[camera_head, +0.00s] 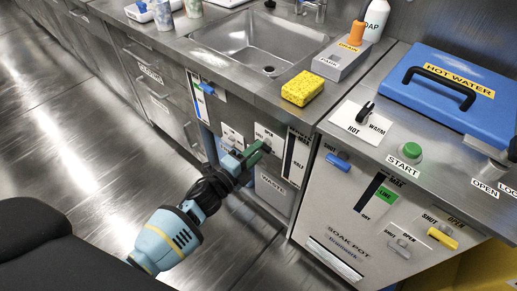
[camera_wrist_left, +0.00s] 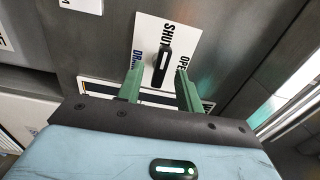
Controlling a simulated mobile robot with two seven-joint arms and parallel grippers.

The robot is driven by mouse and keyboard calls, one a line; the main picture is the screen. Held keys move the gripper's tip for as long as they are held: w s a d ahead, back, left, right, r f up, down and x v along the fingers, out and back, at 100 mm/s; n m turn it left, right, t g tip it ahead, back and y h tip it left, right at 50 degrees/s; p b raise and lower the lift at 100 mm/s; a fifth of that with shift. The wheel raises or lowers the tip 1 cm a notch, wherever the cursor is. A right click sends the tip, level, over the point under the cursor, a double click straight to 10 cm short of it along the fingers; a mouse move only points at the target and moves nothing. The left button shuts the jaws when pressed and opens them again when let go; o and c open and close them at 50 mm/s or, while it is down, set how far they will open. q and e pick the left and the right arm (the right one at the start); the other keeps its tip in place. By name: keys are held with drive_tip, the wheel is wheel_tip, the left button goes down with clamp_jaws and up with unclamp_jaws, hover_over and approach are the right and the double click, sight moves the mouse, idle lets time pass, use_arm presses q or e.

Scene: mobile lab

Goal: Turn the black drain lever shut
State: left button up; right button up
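The black drain lever (camera_wrist_left: 161,66) sits on a white plate (camera_wrist_left: 178,36) marked SHUT, OPEN and DRAIN, on the cabinet front in the left wrist view. In the head view the plate (camera_head: 268,135) is partly behind my gripper and the lever is hard to make out. My left gripper (camera_wrist_left: 160,78) is open, its green fingers on either side of the lever's lower part in the wrist view. It also shows at the cabinet front in the head view (camera_head: 258,150). Contact with the lever cannot be told. My right gripper is not in view.
A sink (camera_head: 262,42) is set in the counter above, with a yellow sponge (camera_head: 302,88) at its edge. Another plate (camera_head: 232,137) is just left of the gripper. The soak pot unit (camera_head: 345,215) stands to the right. The floor (camera_head: 75,140) at left is clear.

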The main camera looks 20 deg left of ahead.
use_arm(q)
drive_tip(key=v, duration=0.6)
drive_tip(key=shift+p, duration=0.35)
